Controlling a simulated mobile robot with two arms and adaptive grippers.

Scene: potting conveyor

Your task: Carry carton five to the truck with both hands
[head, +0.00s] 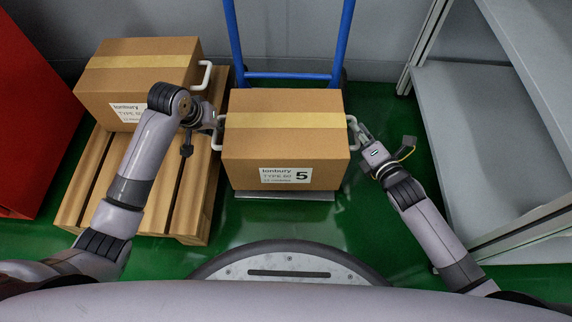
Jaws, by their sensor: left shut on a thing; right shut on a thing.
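Carton five (282,140), a brown box with a yellow tape strip and a white label marked 5, is in the middle of the head view. It sits at the blue hand truck (289,75), over the truck's metal toe plate (285,196), whose front edge shows below it; whether it touches the plate I cannot tell. My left gripper (215,122) is shut on the white handle at the carton's left side. My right gripper (362,135) is shut on the white handle at its right side. The carton looks level.
Another carton (140,75) with a white handle stands on a wooden pallet (75,205) at the left. A red cabinet or panel (30,110) is at the far left. A grey shelf unit (480,130) stands at the right. Green floor shows between them, and a grey wall is behind.

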